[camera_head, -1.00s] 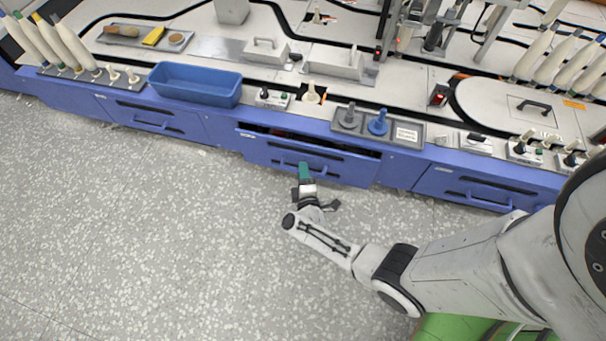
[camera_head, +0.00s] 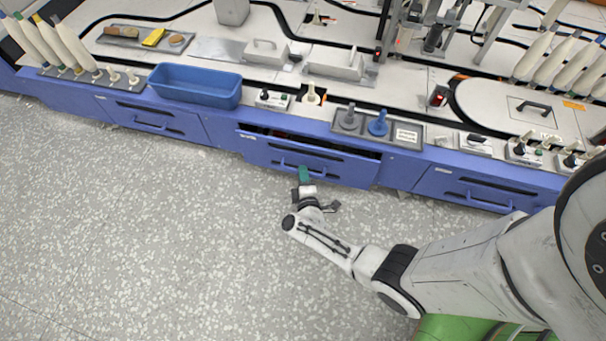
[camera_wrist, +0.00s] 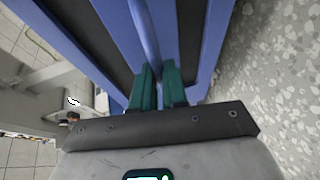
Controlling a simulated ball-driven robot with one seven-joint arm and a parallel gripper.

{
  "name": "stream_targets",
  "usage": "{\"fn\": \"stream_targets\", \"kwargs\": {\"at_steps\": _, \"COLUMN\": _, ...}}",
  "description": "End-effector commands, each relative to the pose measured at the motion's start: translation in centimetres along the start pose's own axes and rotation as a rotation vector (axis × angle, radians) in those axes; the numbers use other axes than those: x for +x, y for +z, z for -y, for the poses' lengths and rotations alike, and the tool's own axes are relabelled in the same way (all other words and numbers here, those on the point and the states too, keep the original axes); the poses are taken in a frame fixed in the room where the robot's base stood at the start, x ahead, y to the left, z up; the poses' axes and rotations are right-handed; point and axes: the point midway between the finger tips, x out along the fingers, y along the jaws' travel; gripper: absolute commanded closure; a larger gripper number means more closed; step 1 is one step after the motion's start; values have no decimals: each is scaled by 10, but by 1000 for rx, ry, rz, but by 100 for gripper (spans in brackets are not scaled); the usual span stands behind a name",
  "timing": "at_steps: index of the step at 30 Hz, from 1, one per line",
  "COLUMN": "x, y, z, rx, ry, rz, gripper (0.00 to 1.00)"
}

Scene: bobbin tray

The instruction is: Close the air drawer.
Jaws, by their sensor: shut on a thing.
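The middle blue drawer (camera_head: 350,171) in the bench front stands partly open, with a dark gap along its top edge in the head view. Its blue bar handle (camera_head: 322,175) runs across the front. My gripper (camera_head: 304,168) is at this handle, with its green fingers against the drawer front. In the wrist view my gripper (camera_wrist: 159,72) is shut on the handle (camera_wrist: 143,30), which passes between the two green fingers. The drawer front (camera_wrist: 99,30) fills the upper part of that view. The drawer's contents are mostly hidden.
Blue drawers on the left (camera_head: 150,122) and right (camera_head: 480,190) look shut. A blue bin (camera_head: 195,86) and a grey tray with knobs (camera_head: 412,136) stand on the bench above. The speckled floor (camera_head: 130,240) in front is clear.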

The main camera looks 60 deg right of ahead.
Motion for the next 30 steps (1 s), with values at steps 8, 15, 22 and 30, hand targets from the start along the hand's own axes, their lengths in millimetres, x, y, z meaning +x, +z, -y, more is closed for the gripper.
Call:
{"fn": "stream_targets", "kwargs": {"at_steps": 8, "x": 28, "y": 10, "z": -6, "rx": -1, "ry": 2, "rz": -1, "gripper": 100}}
{"fn": "stream_targets", "kwargs": {"at_steps": 15, "x": 36, "y": 14, "z": -7, "rx": 1, "ry": -2, "rz": -1, "gripper": 100}}
{"fn": "stream_targets", "kwargs": {"at_steps": 22, "x": 36, "y": 14, "z": -8, "rx": 1, "ry": -1, "rz": -1, "gripper": 75}}
{"fn": "stream_targets", "kwargs": {"at_steps": 30, "x": 35, "y": 14, "z": -7, "rx": 1, "ry": -1, "rz": -1, "gripper": 62}}
